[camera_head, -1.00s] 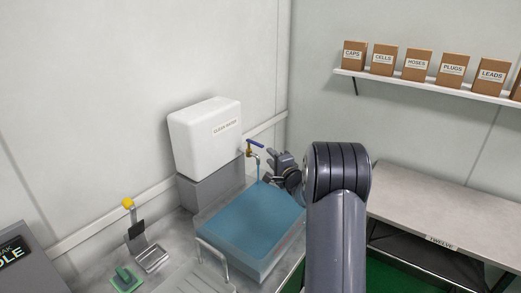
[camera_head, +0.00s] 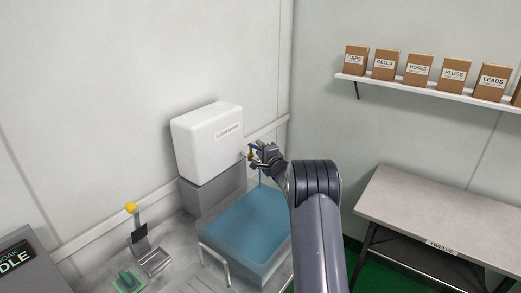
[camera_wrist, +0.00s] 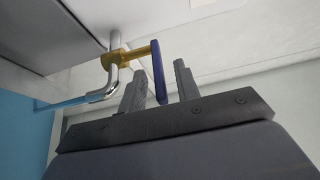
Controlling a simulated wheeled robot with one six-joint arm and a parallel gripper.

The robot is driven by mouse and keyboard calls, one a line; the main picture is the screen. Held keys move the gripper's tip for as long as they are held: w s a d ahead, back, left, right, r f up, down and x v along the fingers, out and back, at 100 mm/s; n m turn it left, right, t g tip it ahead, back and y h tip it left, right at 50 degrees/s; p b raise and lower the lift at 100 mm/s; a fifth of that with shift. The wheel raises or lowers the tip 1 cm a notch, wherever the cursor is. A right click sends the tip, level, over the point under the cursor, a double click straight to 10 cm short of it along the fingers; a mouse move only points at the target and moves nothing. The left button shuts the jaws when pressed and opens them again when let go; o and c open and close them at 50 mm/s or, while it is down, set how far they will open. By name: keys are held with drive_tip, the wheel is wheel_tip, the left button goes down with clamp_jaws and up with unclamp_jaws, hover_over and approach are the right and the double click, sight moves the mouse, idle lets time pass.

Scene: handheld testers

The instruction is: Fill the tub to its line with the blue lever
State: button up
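The tub (camera_head: 236,262) is a clear box holding blue water (camera_head: 250,222); I cannot make out its line. The white clean-water tank (camera_head: 207,140) stands behind it with a brass tap. A thin stream (camera_head: 260,178) falls from the spout into the tub; it also shows in the wrist view (camera_wrist: 72,104). The blue lever (camera_wrist: 158,72) sticks out from the brass valve (camera_wrist: 128,57). My gripper (camera_wrist: 160,80) is open, with one finger on each side of the lever and gaps visible. In the head view my gripper (camera_head: 257,156) partly hides the tap.
A yellow-knobbed stand (camera_head: 131,208) and a green pad (camera_head: 128,280) lie left of the tub. A dark display box (camera_head: 20,268) is at the lower left. A bare table (camera_head: 440,205) is on the right, below a shelf (camera_head: 430,90) of labelled boxes.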

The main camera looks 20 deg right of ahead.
drive_tip(key=shift+w, duration=0.1)
drive_tip(key=shift+c, duration=0.2)
clamp_jaws()
idle(0.5)
